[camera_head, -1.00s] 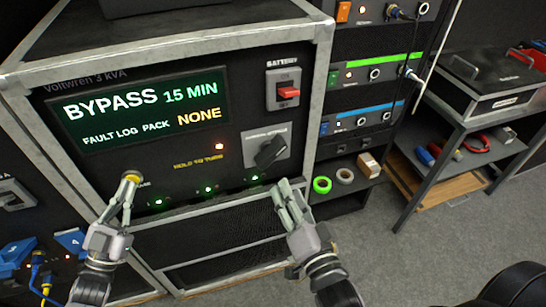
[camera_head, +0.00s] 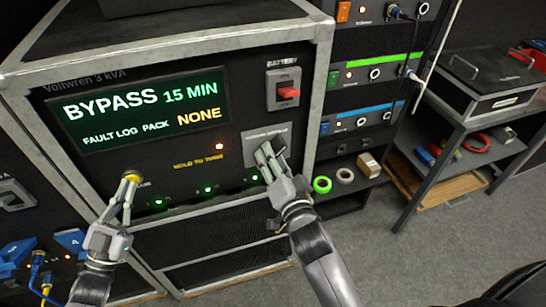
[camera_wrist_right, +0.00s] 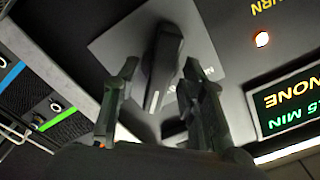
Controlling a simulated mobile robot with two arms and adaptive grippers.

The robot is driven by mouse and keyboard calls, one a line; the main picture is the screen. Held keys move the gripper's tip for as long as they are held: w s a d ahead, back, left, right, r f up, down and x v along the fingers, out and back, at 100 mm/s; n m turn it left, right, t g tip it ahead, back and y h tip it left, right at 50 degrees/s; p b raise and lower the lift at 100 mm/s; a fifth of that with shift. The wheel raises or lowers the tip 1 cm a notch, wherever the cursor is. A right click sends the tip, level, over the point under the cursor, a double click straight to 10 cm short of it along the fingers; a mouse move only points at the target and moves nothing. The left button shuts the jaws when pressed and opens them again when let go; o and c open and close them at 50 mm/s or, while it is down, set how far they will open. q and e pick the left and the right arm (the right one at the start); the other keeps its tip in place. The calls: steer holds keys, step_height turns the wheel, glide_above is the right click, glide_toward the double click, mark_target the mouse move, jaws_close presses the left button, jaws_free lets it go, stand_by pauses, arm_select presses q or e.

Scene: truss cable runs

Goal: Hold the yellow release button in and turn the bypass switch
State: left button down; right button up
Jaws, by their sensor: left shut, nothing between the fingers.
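The yellow release button (camera_head: 133,177) is on the lower left of the black unit's front panel, under the display. My left gripper (camera_head: 130,184) is shut with its fingertips at the button, partly covering it; how deep the button sits I cannot tell. The bypass switch is a black knob on a grey plate (camera_head: 250,150), mostly hidden by my right gripper (camera_head: 267,155) in the head view. In the right wrist view the knob (camera_wrist_right: 164,65) stands between the two fingers of my right gripper (camera_wrist_right: 160,82). The fingers are apart, with gaps on both sides of the knob.
The display (camera_head: 140,110) reads "BYPASS 15 MIN" and "FAULT LOG PACK NONE". An orange light (camera_head: 220,146) glows near "HOLD TO TURN". A red battery switch (camera_head: 288,92) sits above the bypass plate. A rack and shelf with tape rolls (camera_head: 322,185) stand to the right.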

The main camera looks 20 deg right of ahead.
steer(key=shift+w, duration=0.25)
steer(key=shift+c, duration=0.3)
jaws_close()
